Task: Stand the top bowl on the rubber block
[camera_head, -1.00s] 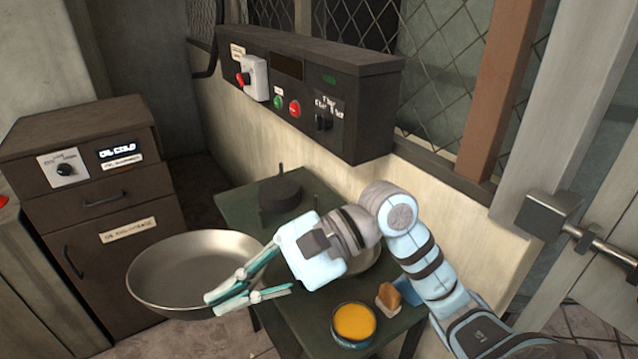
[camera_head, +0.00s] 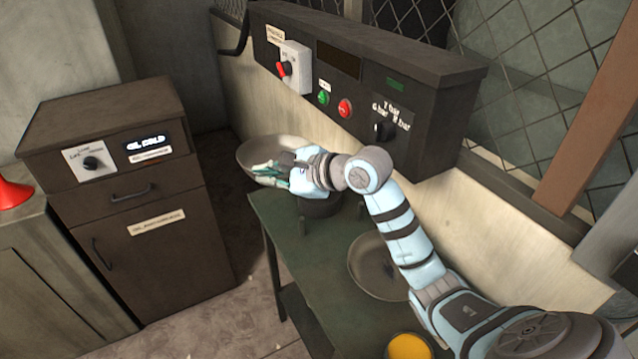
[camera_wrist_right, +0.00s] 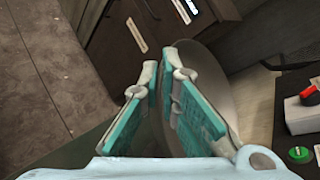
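A wide metal bowl (camera_head: 249,153) is held in the air, tilted, at the far end of the green table in the head view. My right gripper (camera_head: 268,170) is shut on its rim. In the right wrist view the two teal fingers (camera_wrist_right: 165,85) are close together with the bowl (camera_wrist_right: 222,85) behind and to the right. A second bowl (camera_head: 372,262) lies on the table, partly behind my right arm. My left gripper is out of view.
The green table (camera_head: 305,258) has free room at its left edge. A control panel (camera_head: 365,90) with buttons is on the wall close behind the bowl. A brown cabinet (camera_head: 125,205) stands at left.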

